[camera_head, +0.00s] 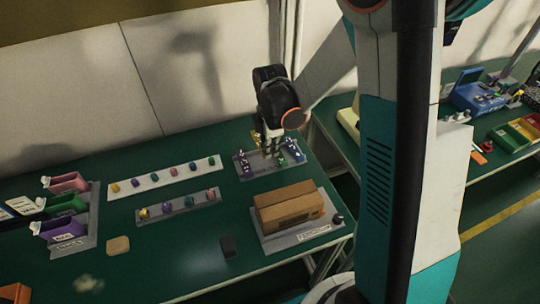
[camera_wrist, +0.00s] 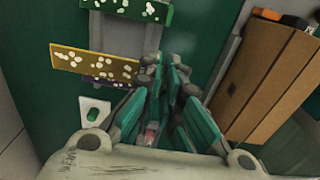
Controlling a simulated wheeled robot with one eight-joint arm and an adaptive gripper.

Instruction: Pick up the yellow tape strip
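The yellow tape strip (camera_wrist: 90,64) has white spots and lies left of my fingers in the wrist view, its right end beside or behind a fingertip. In the head view the yellow strip (camera_head: 256,139) shows upright beside my gripper (camera_head: 269,148), above a grey holder plate (camera_head: 263,172). A purple spotted strip (camera_wrist: 107,81) is partly hidden under the yellow one, and a green spotted strip (camera_wrist: 128,7) is at the top. My gripper (camera_wrist: 166,68) points down with its fingertips close together. Whether they touch or hold the yellow strip is unclear.
A brown box (camera_head: 289,205) stands on a grey base close in front of the holder. Two racks of small coloured pieces (camera_head: 140,187) (camera_head: 165,212) lie to the left, with coloured bins (camera_head: 66,229) at far left. Green table shows bare between them.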

